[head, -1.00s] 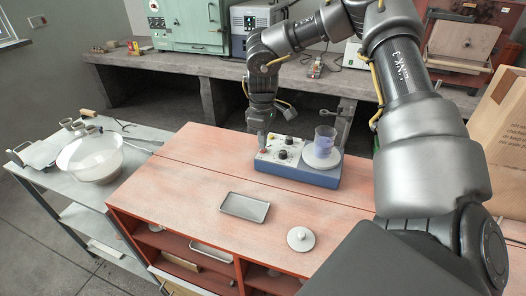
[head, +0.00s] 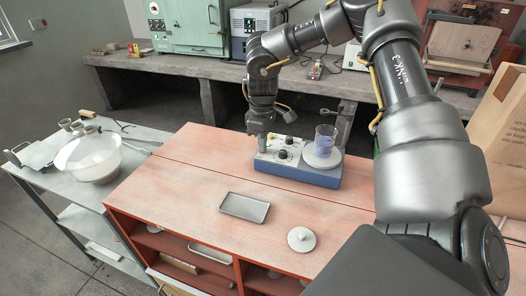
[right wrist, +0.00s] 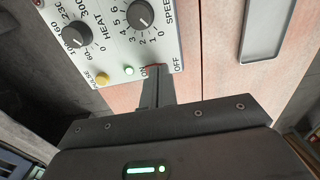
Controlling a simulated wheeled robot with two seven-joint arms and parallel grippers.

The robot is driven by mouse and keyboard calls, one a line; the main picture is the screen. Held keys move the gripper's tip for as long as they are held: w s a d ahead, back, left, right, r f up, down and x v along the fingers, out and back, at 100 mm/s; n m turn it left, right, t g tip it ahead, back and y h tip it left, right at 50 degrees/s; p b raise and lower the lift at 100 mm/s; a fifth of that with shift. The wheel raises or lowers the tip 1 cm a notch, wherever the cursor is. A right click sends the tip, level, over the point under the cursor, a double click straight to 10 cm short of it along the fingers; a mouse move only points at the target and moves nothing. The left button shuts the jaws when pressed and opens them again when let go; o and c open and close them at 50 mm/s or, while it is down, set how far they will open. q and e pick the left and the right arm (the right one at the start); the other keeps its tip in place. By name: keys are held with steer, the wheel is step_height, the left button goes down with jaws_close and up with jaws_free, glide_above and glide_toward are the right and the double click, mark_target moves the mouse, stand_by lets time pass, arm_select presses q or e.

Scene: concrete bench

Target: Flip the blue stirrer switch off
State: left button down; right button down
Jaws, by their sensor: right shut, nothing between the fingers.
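The blue stirrer (head: 300,175) stands on the red bench top, with a pale control panel at its left and a beaker of bluish liquid (head: 326,140) on its round plate. My right gripper (head: 262,149) is shut and empty, pointing down at the panel's left end. In the right wrist view its closed fingers (right wrist: 156,84) are at the switch between the ON and OFF labels. My left gripper is not in view.
Near the switch are a yellow PULSE button (right wrist: 103,79), the heat knob (right wrist: 77,35) and the speed knob (right wrist: 140,14). A metal tray (head: 244,207) and a white lid-like disc (head: 302,239) lie in front of the stirrer. The bench top left of the stirrer is clear.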

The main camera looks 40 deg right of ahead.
steer(key=shift+f, duration=0.25)
steer(key=shift+r, duration=0.7)
steer(key=shift+r+p, duration=1.05)
steer(key=shift+r, duration=1.8)
steer(key=shift+a, duration=0.1)
